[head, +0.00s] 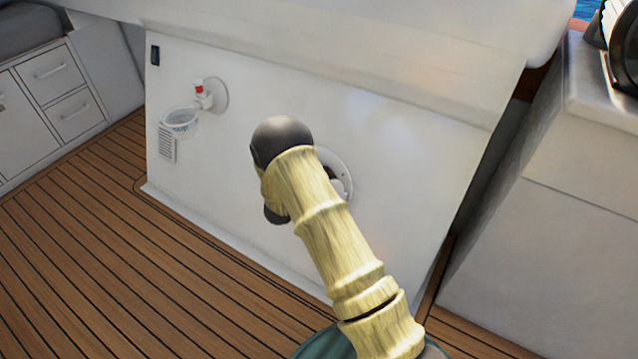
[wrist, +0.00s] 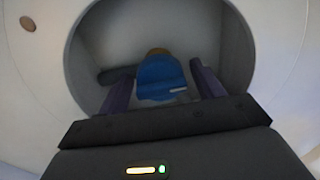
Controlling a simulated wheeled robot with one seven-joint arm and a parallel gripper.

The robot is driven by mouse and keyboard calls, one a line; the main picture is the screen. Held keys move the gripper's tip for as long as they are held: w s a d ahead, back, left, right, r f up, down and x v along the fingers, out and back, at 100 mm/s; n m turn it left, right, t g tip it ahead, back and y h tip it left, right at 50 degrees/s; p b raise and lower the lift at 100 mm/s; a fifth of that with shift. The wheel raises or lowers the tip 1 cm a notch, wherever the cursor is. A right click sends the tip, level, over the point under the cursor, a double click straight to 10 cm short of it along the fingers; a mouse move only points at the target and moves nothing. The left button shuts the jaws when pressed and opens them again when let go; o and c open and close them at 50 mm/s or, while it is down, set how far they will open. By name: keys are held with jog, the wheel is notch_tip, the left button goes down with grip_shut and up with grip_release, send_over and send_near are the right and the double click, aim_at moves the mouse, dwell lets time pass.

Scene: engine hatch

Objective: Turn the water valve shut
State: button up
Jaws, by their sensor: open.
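A blue handle (wrist: 160,78), which looks like the water valve, sits inside a round recess in the white panel in the wrist view. Its brownish top end points away from me. My gripper (wrist: 161,66) is open, with one dark purple finger on each side of the handle. Gaps show between the fingers and the handle, and I cannot tell how deep the fingers reach along it. In the head view my arm covers most of the round opening (head: 346,168), and the handle and my fingers are hidden there.
A red-tipped fitting (head: 203,95) and a clear cup-like holder (head: 180,122) are on the panel to the left. White drawers (head: 65,85) stand at far left and a white cabinet (head: 560,240) at right. The wooden deck (head: 120,270) in front is clear.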

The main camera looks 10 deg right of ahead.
jog(key=p+v, duration=0.7)
jog(key=v, duration=1)
jog(key=shift+s+a+r, duration=0.1)
jog(key=shift+s, duration=0.05)
